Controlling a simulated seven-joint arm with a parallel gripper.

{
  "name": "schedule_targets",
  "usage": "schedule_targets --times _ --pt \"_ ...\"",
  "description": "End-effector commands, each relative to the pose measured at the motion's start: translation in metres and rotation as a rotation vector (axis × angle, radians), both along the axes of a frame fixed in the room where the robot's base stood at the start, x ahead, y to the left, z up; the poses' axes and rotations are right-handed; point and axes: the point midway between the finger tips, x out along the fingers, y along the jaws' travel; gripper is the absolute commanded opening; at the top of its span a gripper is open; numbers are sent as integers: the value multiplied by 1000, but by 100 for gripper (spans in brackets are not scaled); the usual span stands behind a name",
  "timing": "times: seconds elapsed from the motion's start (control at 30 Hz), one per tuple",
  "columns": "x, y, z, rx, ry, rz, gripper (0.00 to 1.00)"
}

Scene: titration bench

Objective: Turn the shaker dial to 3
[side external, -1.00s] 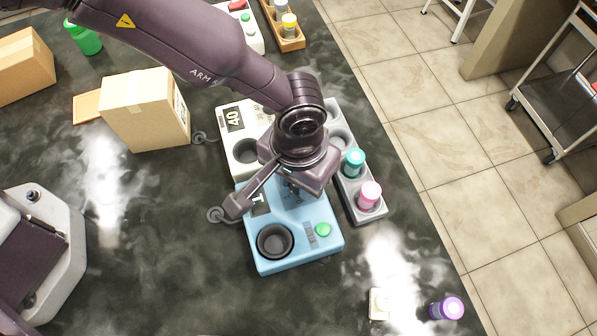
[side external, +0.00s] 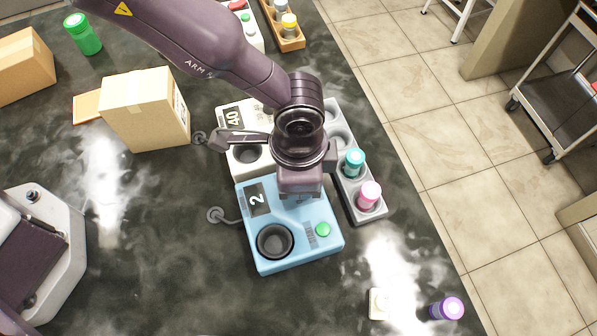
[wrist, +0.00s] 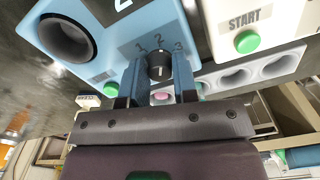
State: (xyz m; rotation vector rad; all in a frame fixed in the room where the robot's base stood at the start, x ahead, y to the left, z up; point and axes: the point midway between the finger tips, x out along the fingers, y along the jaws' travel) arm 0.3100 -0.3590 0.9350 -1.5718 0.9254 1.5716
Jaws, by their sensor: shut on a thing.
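The blue shaker (side external: 275,262) stands on the dark bench, with a round black well, a green button (side external: 323,229) and a display (side external: 257,199) that reads 2. In the wrist view its dark dial (wrist: 159,62) sits below the printed numbers 1, 2 and 3 and carries a small white mark. My gripper (wrist: 160,80) is shut on the dial, one finger on each side. In the side view my wrist hides the dial and my fingertips.
A white device (side external: 230,142) with a display reading 40 stands directly behind the shaker. A grey rack (side external: 362,212) with teal-capped and pink-capped bottles stands close on the right. A cardboard box (side external: 145,110) is at left. The bench in front is mostly clear.

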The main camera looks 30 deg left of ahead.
Motion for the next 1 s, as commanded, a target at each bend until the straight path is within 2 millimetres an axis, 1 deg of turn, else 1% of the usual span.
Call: schedule_targets --times 0.3,0.6,0.8,1.0 --pt "0 0 1 0 1 -301 3" --pt "0 0 1 0 1 -552 3" --pt "0 0 1 1 2 -670 3" --pt "0 0 1 1 2 -740 3"
